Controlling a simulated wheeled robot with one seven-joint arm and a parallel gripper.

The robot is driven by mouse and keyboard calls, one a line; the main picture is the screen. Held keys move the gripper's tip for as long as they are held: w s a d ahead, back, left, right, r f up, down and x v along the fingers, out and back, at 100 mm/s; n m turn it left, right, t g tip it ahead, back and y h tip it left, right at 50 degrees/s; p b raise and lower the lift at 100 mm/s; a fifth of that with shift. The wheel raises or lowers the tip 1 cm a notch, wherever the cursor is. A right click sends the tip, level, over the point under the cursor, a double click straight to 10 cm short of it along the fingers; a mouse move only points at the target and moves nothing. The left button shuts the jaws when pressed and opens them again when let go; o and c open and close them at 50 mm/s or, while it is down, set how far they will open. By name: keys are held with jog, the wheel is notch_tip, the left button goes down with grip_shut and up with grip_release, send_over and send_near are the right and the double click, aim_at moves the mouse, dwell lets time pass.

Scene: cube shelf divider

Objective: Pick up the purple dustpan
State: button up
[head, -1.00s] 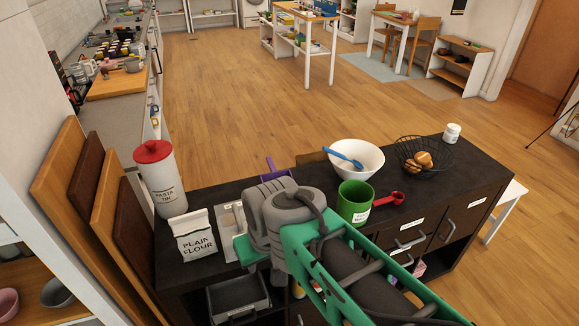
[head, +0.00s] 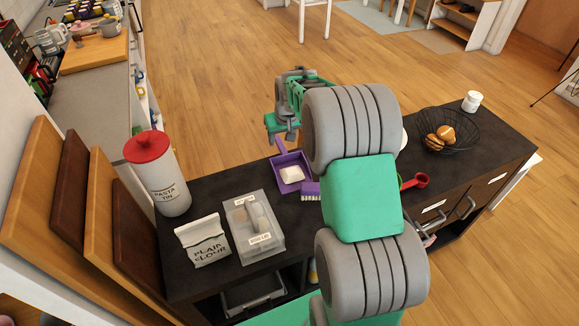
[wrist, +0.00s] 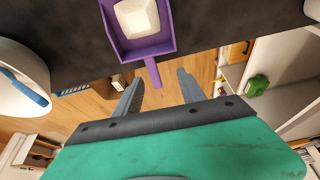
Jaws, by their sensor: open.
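The purple dustpan (head: 284,184) lies on the dark counter, with a white block (head: 291,174) in its pan. In the head view its handle points up and away, toward the far counter edge. My gripper (head: 283,136) is beyond that edge, near the handle end. In the wrist view the dustpan (wrist: 160,45) is at the top with its handle pointing down. The handle end is just above the gap between the two open fingers of my gripper (wrist: 155,88). Nothing is between the fingers, and whether they are level with the handle is unclear.
A brush (head: 311,191) lies right of the dustpan, partly hidden by my arm. A clear lidded box (head: 254,228), flour bag (head: 203,241) and pasta tin (head: 158,175) stand left. A wire basket (head: 446,134) and white jar (head: 471,101) are right. A white bowl (wrist: 20,85) shows in the wrist view.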

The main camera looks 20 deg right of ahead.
aim_at(282, 147)
jog(key=w+d+f, duration=0.2)
jog(key=f, duration=0.1)
jog(key=shift+w+f, duration=0.1)
jog(key=shift+w, duration=0.1)
jog(key=p+x, duration=0.2)
jog(key=x, duration=0.5)
jog(key=shift+w+d+f, duration=0.1)
jog(key=shift+d+f, duration=0.05)
jog(key=shift+c, duration=0.4)
grip_shut()
dwell(0.4)
